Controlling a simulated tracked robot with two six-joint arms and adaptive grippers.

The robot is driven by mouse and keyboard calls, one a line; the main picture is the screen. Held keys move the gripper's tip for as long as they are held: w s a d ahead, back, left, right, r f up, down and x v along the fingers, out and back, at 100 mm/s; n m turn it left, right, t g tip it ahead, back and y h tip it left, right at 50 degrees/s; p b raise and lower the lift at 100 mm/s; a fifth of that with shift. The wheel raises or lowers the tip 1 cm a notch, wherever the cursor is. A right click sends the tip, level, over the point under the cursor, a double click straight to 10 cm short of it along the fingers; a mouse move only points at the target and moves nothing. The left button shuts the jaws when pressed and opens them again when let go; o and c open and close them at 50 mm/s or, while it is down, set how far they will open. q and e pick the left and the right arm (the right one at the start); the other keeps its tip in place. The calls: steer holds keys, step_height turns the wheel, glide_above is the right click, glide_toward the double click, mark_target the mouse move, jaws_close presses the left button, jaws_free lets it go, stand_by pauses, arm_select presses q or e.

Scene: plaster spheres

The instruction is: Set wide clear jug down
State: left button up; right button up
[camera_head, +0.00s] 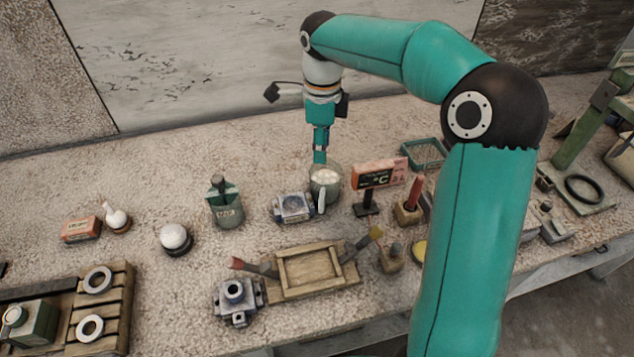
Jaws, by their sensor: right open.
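The wide clear jug (331,192) stands upright on the stone-like bench top, right of the middle. It looks greyish and see-through, has a pale handle on its front side, and holds whitish contents. My right gripper (320,160) points down at the jug's back rim. It is open; I cannot tell whether a fingertip touches the rim. The fingertips are small in this view and partly lost against the jug. My left gripper is not in view.
A blue-grey block (293,208) sits close left of the jug. A red-and-black sign (379,174) stands to its right. A wooden tray (310,270) lies in front, and a green container (226,208) stands farther left. Bare bench lies behind the jug.

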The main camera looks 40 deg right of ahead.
mark_target(321, 192)
steer(key=shift+o, duration=0.5)
steer(key=shift+w+a+r, duration=0.1)
steer(key=o, duration=0.5)
steer(key=shift+o, duration=1.3)
steer(key=shift+f, duration=0.3)
steer(key=f, duration=0.5)
steer(key=f+p, duration=0.1)
steer(key=f, duration=0.4)
steer(key=f+p, duration=0.1)
steer(key=f, duration=0.5)
steer(key=shift+s, duration=0.25)
steer(key=shift+f, duration=0.2)
